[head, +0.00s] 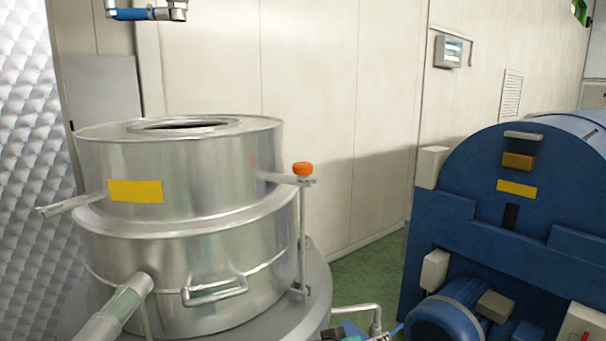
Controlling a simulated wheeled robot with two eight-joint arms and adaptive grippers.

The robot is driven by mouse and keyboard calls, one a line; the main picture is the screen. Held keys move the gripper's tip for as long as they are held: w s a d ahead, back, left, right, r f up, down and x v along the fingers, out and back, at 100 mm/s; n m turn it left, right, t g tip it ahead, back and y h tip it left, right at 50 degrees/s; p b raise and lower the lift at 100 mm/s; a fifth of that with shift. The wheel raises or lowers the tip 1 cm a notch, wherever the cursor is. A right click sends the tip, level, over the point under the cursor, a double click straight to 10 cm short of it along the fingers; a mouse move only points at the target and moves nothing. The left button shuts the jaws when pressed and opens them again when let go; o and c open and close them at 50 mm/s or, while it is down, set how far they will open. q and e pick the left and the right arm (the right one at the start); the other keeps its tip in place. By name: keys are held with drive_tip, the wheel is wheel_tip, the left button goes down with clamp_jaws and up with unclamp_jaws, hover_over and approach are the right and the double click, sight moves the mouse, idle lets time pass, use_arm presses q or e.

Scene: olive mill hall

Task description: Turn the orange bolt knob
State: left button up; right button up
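The orange bolt knob (303,169) sits on top of a thin upright metal rod (302,235). The rod stands at the right side of a round steel vessel (180,170), and a flat metal bracket reaches from the vessel to just under the knob. The knob shows fully, with nothing in front of it. Neither of my grippers can be made out in the head view.
The vessel has a round opening on top, a yellow label (136,191), a handle (215,290) and a pipe (115,308) at front left. A blue machine (480,235) stands at the right. Green floor (368,278) shows between them. A pale wall panel (310,95) stands behind.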

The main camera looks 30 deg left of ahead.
sight(298, 167)
use_arm(q)
drive_tip(key=s+a+f+n+g+p, duration=0.1)
drive_tip(key=s+f+n+p, duration=0.1)
drive_tip(key=s+p, duration=0.15)
drive_tip(key=w+a+r+n+t+h+p, duration=0.15)
drive_tip(key=w+a+r+n+p, duration=0.35)
drive_tip(key=r+n+p, duration=0.55)
drive_tip(key=w+a+r+n+t+p, duration=0.3)
drive_tip(key=a+r+n+p, duration=0.35)
drive_tip(key=r, duration=0.65)
drive_tip(key=a+r+n+t+y+p, duration=0.1)
drive_tip(key=a+r+n+p, duration=0.1)
drive_tip(key=a+r+n, duration=0.1)
drive_tip(key=w+a+r+n+t+y+p, duration=0.1)
drive_tip(key=a+r+n+p, duration=0.1)
drive_tip(key=a+r+n, duration=0.1)
drive_tip(key=w+a+r+n+t+y+p, duration=0.1)
drive_tip(key=a+r+n+p, duration=0.1)
drive_tip(key=a+r+n, duration=0.2)
drive_tip(key=shift+w+a+n, duration=0.15)
drive_tip(key=shift+a+n, duration=0.2)
drive_tip(key=shift+n, duration=0.05)
drive_tip(key=shift+w, duration=0.35)
drive_tip(key=w+p, duration=0.1)
drive_tip(key=w, duration=0.6)
drive_tip(key=shift+p, duration=0.3)
